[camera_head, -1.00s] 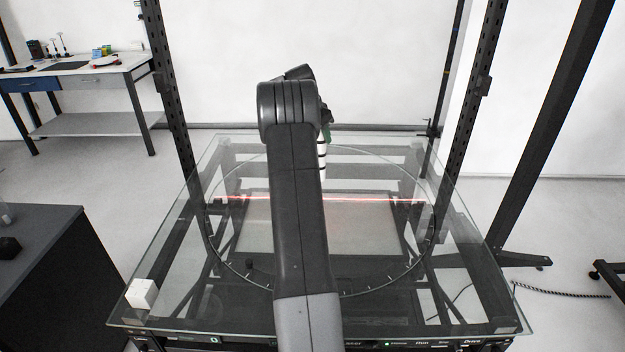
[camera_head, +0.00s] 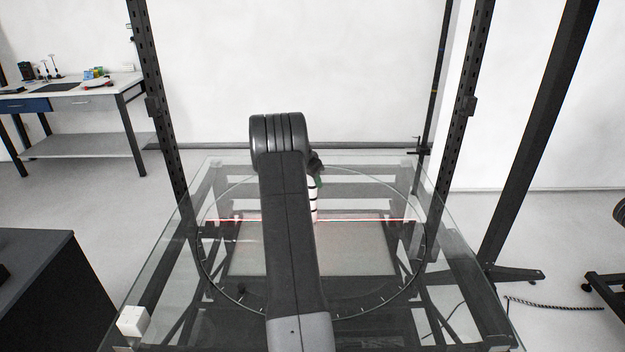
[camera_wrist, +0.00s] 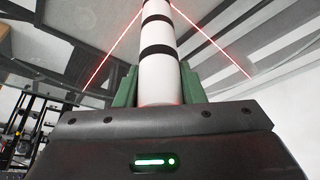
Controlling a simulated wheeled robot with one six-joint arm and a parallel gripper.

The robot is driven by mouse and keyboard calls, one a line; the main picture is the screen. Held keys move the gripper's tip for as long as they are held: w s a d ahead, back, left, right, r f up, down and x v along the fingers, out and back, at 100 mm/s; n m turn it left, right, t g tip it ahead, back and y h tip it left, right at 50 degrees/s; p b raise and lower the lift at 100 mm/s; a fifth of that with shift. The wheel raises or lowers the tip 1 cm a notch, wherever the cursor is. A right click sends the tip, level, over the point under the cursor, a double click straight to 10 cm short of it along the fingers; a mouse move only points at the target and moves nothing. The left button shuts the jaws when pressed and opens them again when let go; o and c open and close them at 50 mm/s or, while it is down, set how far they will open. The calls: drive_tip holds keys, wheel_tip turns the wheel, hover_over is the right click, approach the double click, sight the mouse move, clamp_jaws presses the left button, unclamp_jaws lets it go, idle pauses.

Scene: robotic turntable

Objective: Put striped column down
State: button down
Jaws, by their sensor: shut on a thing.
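The striped column is white with black bands. In the wrist view the striped column (camera_wrist: 158,75) stands between the green fingers of my gripper (camera_wrist: 158,88), which is shut on it. In the head view the column (camera_head: 313,207) shows just right of my arm, over the middle of the glass turntable (camera_head: 205,290). My arm hides part of it, and I cannot tell whether its lower end touches the glass. A red laser line crosses at the column's lower part. My gripper (camera_head: 318,181) is mostly hidden behind my arm.
A white cube (camera_head: 133,321) sits at the glass's front left corner. Dark uprights (camera_head: 160,100) stand at both sides of the turntable. A dark cabinet (camera_head: 50,290) is at the left, and a workbench (camera_head: 75,100) stands behind. The glass around the column looks clear.

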drive_tip(key=c, duration=0.9)
unclamp_jaws()
drive_tip(key=shift+f, duration=0.1)
drive_tip(key=shift+c, duration=0.2)
drive_tip(key=b+v, duration=0.2)
drive_tip(key=v, duration=1)
drive_tip(key=shift+r, duration=0.25)
